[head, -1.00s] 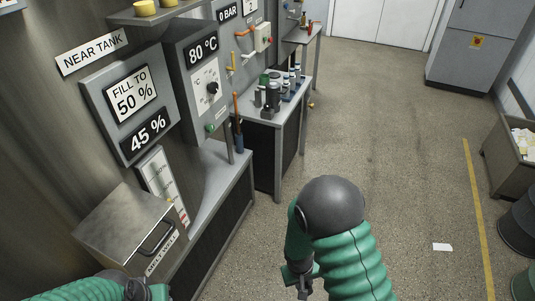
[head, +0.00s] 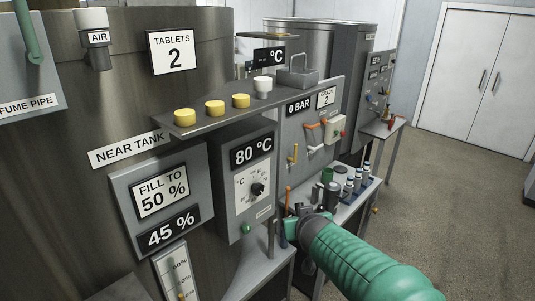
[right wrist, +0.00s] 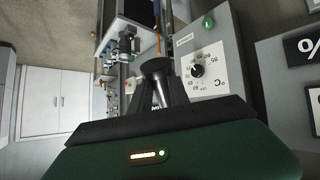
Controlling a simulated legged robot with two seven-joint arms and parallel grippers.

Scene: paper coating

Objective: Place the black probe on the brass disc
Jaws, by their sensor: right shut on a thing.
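My right gripper (right wrist: 157,98) is shut on a dark, round-ended thing (right wrist: 157,66), which looks like the black probe. The fingers hide most of it. In the head view my right gripper (head: 302,224) is in front of the side bench, right of the 80 °C panel; the probe cannot be made out there. I cannot pick out a brass disc in either view. My left gripper is not in view.
The 80 °C panel (head: 249,180) with its dial is close to my right gripper. A shelf (head: 220,118) above carries yellow cylinders and a white one. Several bottles (head: 357,182) stand on the side bench (head: 340,212). The floor (head: 450,190) to the right is clear.

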